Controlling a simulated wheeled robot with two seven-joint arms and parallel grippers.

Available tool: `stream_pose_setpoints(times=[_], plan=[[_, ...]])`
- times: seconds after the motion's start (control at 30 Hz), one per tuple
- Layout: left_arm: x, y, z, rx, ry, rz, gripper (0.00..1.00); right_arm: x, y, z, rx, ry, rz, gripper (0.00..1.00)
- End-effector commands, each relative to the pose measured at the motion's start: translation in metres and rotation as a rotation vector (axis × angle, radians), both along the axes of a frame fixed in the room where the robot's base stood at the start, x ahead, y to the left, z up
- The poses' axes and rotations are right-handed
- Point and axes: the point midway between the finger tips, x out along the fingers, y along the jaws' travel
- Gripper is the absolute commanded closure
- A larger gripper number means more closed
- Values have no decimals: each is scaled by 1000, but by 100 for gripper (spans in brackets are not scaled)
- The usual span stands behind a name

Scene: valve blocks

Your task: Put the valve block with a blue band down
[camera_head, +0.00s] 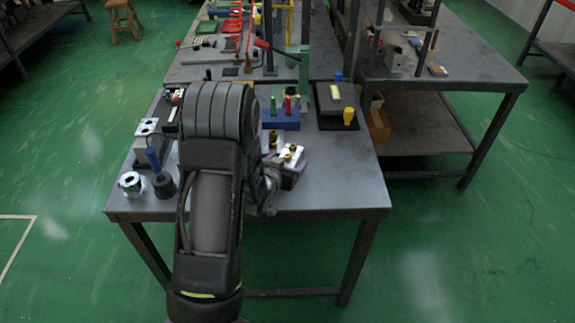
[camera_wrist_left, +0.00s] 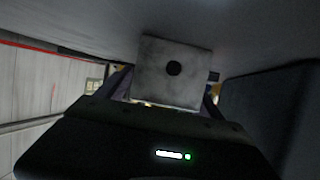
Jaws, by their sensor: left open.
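A pale metal valve block (camera_head: 290,166) with brass fittings is at the right front of the near table, beside my left gripper (camera_head: 275,184). I cannot make out a blue band on this block. My arm hides part of the table and of the gripper. My right gripper is not in view.
The near table (camera_head: 345,190) has bare room at its right front. A blue block (camera_head: 280,120) with coloured pegs and a black plate (camera_head: 330,100) stand behind. A silver block (camera_head: 147,128), a metal nut-like part (camera_head: 130,184) and a dark round part (camera_head: 164,186) are at left.

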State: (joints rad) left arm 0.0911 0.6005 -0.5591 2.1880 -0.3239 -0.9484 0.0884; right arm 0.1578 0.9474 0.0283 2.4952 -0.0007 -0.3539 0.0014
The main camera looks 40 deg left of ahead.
Motion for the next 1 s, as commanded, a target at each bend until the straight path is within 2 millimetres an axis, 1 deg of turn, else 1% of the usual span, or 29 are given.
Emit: stream_pose_setpoints(times=[0.2,1.0], plan=[[0,0,0,0,0,0,24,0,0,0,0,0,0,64],[0,0,0,0,0,0,90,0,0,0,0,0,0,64]])
